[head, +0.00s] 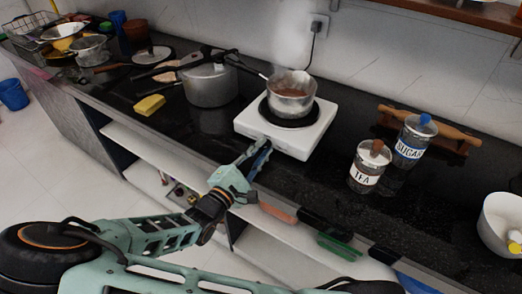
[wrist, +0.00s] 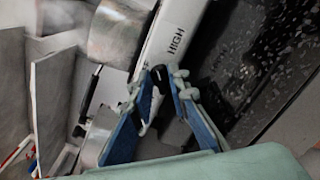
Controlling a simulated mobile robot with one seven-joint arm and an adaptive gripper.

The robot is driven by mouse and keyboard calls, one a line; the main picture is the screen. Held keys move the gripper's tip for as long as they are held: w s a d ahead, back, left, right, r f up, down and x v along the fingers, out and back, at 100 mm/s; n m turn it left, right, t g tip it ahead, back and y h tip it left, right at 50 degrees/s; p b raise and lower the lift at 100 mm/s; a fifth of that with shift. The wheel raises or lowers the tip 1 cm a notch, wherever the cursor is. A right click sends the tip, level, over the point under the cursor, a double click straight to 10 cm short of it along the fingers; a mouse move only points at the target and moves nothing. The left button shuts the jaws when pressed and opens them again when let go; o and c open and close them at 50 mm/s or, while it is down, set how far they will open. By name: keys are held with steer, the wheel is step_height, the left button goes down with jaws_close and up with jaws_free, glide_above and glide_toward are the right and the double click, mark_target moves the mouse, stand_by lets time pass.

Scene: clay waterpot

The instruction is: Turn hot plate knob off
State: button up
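The white hot plate (head: 313,140) stands on the dark counter, with a steaming metal pot (head: 292,101) on its black burner. My gripper (head: 262,150) is at the hot plate's front side in the head view, and it hides the knob there. In the wrist view, the hot plate's white edge (wrist: 163,38) carries the word HIGH. The small black knob (wrist: 159,76) lies between the tips of my gripper (wrist: 164,78). The blue-padded fingers converge and appear closed on it from both sides. The knob's setting is not readable.
A pressure cooker (head: 211,85) stands left of the hot plate. A tea jar (head: 367,168) and a sugar jar (head: 414,139) stand to the right, before a rolling pin (head: 434,124). A yellow sponge (head: 150,105) lies left. Below the counter is an open shelf (head: 150,160).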

jaws_close()
steer(key=shift+p, duration=0.3)
steer(key=n+p, duration=0.2)
steer(key=n, duration=0.1)
steer(key=shift+r+p, duration=0.2)
steer(key=shift+p, duration=0.15)
steer(key=n+p, duration=0.3)
steer(key=n, duration=0.1)
steer(key=shift+a, duration=0.1)
steer(key=shift+w+f+n+p, duration=0.15)
steer(key=shift+n+p, duration=0.5)
steer(key=shift+n, duration=0.95)
steer(key=shift+a, duration=0.1)
